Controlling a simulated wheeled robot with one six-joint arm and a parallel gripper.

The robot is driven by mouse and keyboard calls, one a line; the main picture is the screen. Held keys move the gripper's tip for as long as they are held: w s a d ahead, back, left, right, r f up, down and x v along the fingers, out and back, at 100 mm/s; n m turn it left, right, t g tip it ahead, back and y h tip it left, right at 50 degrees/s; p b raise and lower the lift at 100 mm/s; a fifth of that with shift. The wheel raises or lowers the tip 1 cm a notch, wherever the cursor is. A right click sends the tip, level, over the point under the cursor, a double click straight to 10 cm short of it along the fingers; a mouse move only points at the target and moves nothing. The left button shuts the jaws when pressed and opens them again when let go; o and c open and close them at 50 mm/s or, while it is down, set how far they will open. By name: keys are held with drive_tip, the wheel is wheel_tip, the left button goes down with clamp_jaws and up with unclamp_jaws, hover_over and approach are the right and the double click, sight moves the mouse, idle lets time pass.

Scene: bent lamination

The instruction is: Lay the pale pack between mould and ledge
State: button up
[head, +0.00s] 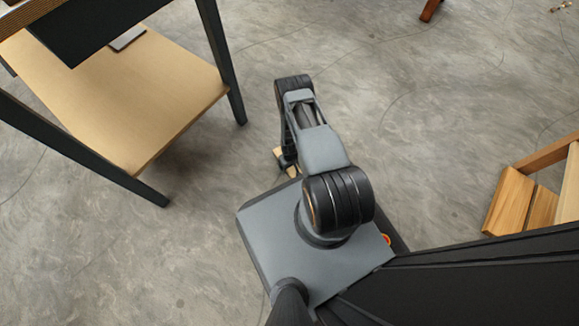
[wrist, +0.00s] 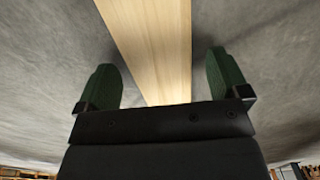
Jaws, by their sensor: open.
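A pale, straight-grained wooden strip (wrist: 150,45), which looks like the pale pack, runs up the wrist view from my palm to the top edge. My gripper (wrist: 163,66) is open, with one green finger on each side of the strip. A gap shows between the strip and each finger, wider on the right. In the head view a small pale wooden piece (head: 282,155) shows at the lower end of my arm, mostly hidden behind it. I cannot tell if it is the same strip. I cannot make out the mould or the ledge.
A dark-legged bench with a pale wooden lower shelf (head: 125,100) stands at the left; a flat grey piece (head: 128,38) lies on the shelf. Wooden step-like furniture (head: 515,198) stands at the right. A reddish-brown leg (head: 430,10) shows at the top. The grey floor between is clear.

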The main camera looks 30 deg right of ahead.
drive_tip(key=shift+f, duration=0.1)
drive_tip(key=shift+c, duration=0.2)
drive_tip(key=c, duration=1.1)
